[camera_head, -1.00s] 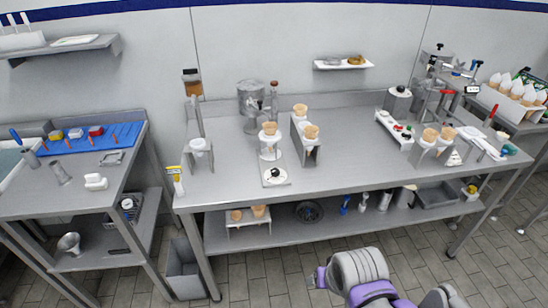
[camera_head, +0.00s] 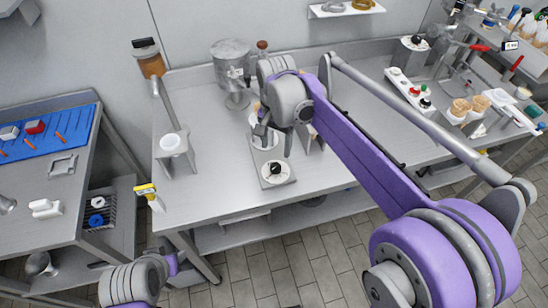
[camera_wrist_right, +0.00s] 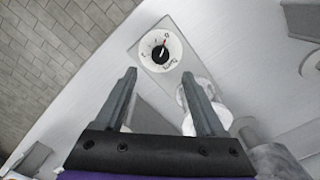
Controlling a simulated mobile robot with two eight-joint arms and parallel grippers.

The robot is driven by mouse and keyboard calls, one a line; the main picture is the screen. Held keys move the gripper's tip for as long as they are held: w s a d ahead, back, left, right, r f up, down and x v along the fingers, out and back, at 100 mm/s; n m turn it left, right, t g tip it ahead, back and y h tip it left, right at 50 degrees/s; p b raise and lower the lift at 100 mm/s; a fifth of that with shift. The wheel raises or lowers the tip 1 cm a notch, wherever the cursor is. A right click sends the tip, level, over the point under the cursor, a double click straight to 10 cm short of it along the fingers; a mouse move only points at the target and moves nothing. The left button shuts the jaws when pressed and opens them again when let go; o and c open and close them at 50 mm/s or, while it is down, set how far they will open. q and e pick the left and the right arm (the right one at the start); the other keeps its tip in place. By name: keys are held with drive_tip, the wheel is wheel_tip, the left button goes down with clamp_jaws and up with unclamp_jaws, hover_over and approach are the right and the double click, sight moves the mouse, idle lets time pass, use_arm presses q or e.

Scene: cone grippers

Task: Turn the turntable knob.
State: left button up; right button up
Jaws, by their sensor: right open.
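The turntable knob (camera_head: 275,168) is black and sits on a round white dial with markings, on a grey plate near the table's front edge. It also shows in the right wrist view (camera_wrist_right: 159,54), with a small red mark at its edge. My right gripper (camera_head: 276,143) is open and empty, above the plate and just behind the knob. In the right wrist view its two fingers (camera_wrist_right: 160,75) point toward the dial, with the knob beyond the tips, apart from them. White round parts behind the dial are partly hidden by my right gripper. My left gripper is not in view.
The steel table (camera_head: 225,195) is clear left of the plate. A metal canister (camera_head: 231,62) stands behind, and a stand with a tilted brown-topped handle (camera_head: 173,143) is at left.

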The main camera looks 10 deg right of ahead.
sight(276, 167)
wheel_tip(276, 167, down, 9)
drive_tip(key=shift+w+f, duration=0.1)
idle(0.3)
clamp_jaws()
